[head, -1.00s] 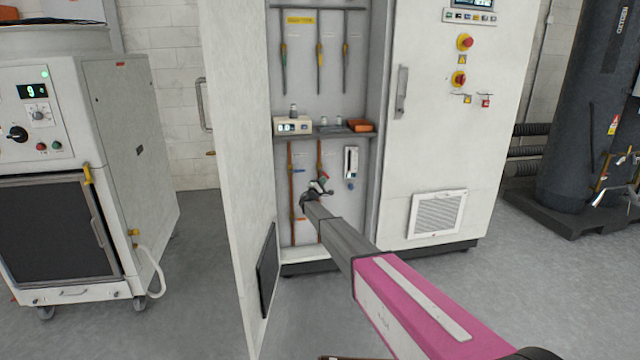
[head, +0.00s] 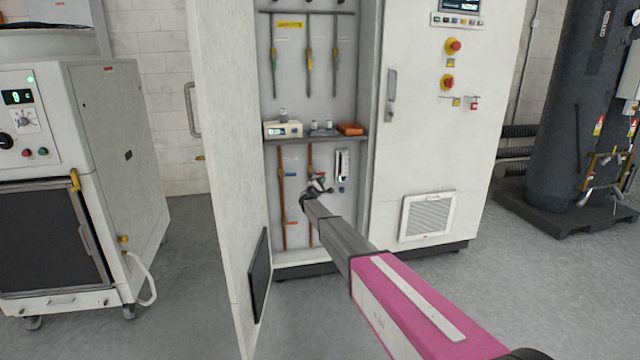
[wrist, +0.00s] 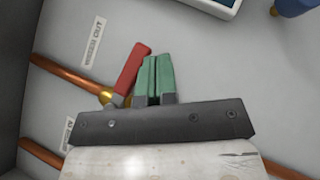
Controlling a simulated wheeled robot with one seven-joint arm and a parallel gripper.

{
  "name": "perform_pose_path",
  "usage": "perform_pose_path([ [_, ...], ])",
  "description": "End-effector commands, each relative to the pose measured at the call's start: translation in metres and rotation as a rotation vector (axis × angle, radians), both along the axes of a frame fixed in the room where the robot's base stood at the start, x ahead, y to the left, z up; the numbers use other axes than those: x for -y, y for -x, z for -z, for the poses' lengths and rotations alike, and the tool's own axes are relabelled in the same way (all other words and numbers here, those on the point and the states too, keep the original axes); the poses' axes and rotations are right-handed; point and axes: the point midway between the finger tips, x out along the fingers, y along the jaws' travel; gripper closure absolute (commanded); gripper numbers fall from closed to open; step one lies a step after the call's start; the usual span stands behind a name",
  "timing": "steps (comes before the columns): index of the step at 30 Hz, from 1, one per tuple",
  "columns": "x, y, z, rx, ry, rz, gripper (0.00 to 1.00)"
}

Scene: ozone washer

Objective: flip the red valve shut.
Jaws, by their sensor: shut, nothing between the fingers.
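The red valve handle (wrist: 132,68) shows in the wrist view, on a brass fitting (wrist: 110,97) of a copper pipe (wrist: 70,75). The handle lies roughly across the pipe's line. My gripper (wrist: 154,72) has its green fingertips together, with nothing between them. They are just right of the handle, very close to its side; I cannot tell whether they touch. My gripper's black body hides the pipe beyond the fitting. In the head view my gripper (head: 319,185) reaches into the open cabinet, in front of the right copper pipe (head: 310,160); the valve is too small to make out clearly there.
The cabinet's open door (head: 225,150) stands close on the left of my arm. A shelf (head: 330,138) with small devices is above my gripper. A white flow meter (head: 342,164) hangs right of the pipes. A second copper pipe (head: 283,195) runs on the left.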

Motion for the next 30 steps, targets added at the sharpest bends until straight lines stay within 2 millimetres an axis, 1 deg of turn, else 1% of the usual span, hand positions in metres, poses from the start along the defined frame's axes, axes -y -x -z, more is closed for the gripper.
perform_pose_path([
  [12, 0.0032, -0.0011, -0.0056, 0.0, 0.0, 0.0, 1.0],
  [26, 0.0029, -0.0005, -0.005, 0.0, 0.0, 0.0, 1.0],
  [30, 0.0023, 0.0037, -0.0004, 0.0, 0.0, 0.0, 1.0],
])
